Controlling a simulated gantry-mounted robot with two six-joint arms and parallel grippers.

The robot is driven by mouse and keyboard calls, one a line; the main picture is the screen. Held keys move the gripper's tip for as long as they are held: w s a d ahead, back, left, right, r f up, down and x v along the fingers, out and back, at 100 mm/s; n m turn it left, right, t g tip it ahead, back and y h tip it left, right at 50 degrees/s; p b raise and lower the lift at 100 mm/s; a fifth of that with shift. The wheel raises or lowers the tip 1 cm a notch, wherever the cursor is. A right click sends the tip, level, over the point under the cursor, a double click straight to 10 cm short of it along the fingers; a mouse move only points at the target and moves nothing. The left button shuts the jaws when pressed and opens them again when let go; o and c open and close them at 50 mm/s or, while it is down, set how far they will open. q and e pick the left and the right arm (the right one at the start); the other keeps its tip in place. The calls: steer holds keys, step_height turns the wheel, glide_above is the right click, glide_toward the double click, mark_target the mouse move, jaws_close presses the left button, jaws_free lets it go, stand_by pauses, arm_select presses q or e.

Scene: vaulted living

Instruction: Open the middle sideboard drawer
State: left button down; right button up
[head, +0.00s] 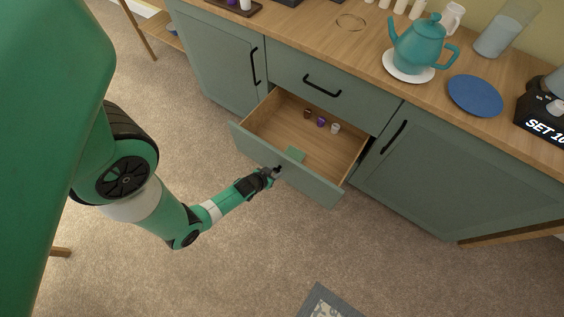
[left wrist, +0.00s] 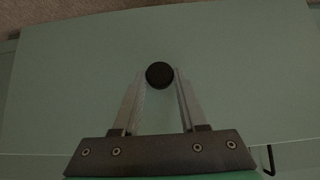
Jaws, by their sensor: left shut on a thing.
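The open sideboard drawer (head: 318,187) has a grey-green front and a light wood inside. It is pulled well out, below a shut drawer (head: 318,88) with a black bar handle. My left gripper (head: 276,171) is at the outer face of the open drawer's front. The left wrist view shows its two fingers closed around a round black knob (left wrist: 159,75) on the green panel. My right gripper is in neither view.
Shut cupboard doors flank the drawers on the left (head: 222,62) and right (head: 440,175). On the wooden top stand a teal teapot (head: 418,45) on a white plate, a blue plate (head: 475,95) and a black box (head: 543,125). The carpet (head: 260,260) before the drawer is clear.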

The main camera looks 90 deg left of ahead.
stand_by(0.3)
arm_select(q)
steer(key=shift+c, duration=2.4)
jaws_free()
steer(key=shift+s+d+r+p, duration=0.15)
steer(key=shift+d+r+p, duration=0.05)
steer(key=shift+r+p, duration=0.15)
steer(key=p+v, duration=0.4)
steer(key=v, duration=0.6)
steer(key=shift+s+d+r, duration=0.2)
steer(key=shift+s+d, duration=0.05)
